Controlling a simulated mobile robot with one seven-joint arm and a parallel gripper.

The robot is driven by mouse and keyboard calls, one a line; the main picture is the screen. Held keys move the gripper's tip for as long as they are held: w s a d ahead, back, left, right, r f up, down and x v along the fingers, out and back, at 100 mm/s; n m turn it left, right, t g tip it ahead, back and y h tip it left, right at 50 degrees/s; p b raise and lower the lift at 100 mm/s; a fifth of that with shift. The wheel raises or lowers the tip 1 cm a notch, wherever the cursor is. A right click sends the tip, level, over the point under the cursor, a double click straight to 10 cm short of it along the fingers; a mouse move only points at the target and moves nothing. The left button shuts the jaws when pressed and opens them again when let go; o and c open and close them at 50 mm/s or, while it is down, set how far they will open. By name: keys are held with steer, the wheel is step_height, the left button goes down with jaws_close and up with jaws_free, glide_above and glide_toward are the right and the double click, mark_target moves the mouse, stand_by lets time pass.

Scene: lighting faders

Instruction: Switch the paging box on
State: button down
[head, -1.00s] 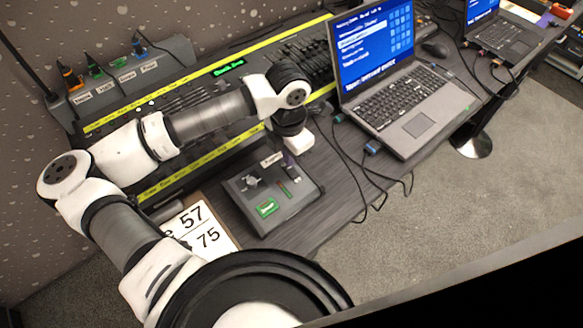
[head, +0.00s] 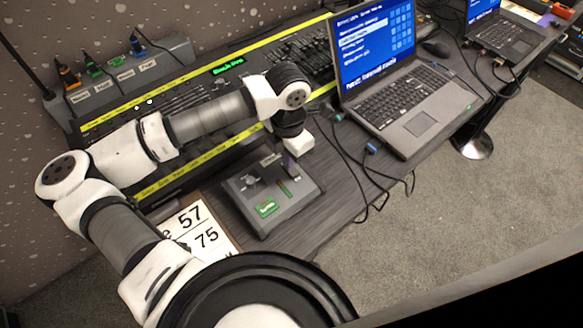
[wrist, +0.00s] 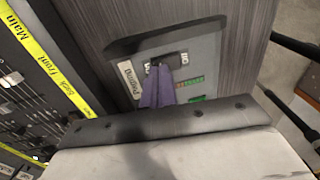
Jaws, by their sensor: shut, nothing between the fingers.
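The paging box (head: 262,222) is a dark grey, low box on the table's front part, with a small green display, a knob and a slot with green and red marks. In the wrist view the box's panel (wrist: 205,40) shows a "Paging" label and a black switch plate (wrist: 178,58) with white lettering at its ends. My gripper (head: 289,172) is over the box's far right part, its purple fingers shut and empty. In the wrist view my gripper's fingertips (wrist: 160,68) are at the switch plate and hide its middle. I cannot tell the switch's position or whether the fingertips touch it.
A fader console (head: 190,85) with yellow label strips lies behind the box, under my arm. An open laptop (head: 420,123) stands to the right, with cables (head: 345,160) between it and the box. A numbered card (head: 215,238) lies to the left.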

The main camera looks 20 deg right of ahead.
steer(key=shift+f+b, duration=0.35)
steer(key=shift+b, duration=0.05)
steer(key=shift+r+p, duration=1.15)
steer(key=shift+r, duration=2.45)
